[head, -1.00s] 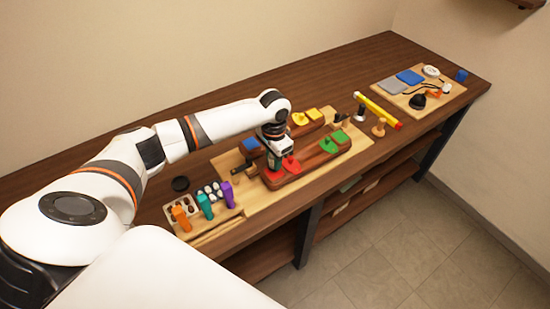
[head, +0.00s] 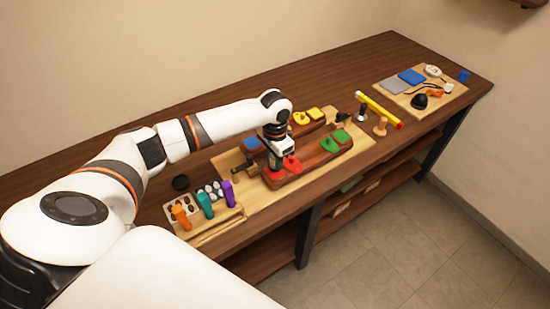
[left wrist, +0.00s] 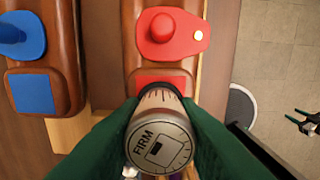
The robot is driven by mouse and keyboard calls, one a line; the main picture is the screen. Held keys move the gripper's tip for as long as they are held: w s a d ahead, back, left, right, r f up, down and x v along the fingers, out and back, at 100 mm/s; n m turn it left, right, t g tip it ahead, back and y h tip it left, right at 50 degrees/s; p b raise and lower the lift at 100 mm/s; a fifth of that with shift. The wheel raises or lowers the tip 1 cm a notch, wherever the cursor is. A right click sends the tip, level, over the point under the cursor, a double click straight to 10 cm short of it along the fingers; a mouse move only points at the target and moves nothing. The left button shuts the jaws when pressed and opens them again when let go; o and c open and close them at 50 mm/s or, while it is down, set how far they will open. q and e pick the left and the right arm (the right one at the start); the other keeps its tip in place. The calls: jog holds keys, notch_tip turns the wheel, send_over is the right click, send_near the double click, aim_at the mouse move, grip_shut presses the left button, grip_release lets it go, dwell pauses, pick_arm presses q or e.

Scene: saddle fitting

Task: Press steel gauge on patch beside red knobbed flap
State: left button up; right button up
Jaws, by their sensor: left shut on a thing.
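My left gripper (left wrist: 160,140) has dark green fingers shut on the steel gauge (left wrist: 158,138), a round cylinder with "FIRM" on its face. The gauge is over the near part of the red patch (left wrist: 160,80); I cannot tell if it touches. In the head view, my left gripper (head: 275,160) is beside the red flap (head: 291,164), and the gauge is mostly hidden. A small dark green-tipped thing at the right of the left wrist view seems to be my right gripper (left wrist: 302,119).
A blue flap (left wrist: 20,38) and blue patch (left wrist: 31,93) sit on the neighbouring wooden block. Green (head: 331,144) and yellow (head: 300,118) flaps lie farther along. A rack with orange (head: 181,216), teal and purple pieces stands nearer.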

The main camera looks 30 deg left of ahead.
pick_arm(q)
jog(key=shift+f+b, duration=0.3)
jog(key=shift+f, duration=0.6)
dwell(0.4)
jog(key=shift+f+p, duration=0.1)
jog(key=shift+p, duration=0.3)
dwell(1.1)
jog(key=shift+s, duration=0.1)
jog(key=o, duration=0.9)
jog(key=shift+d, duration=0.1)
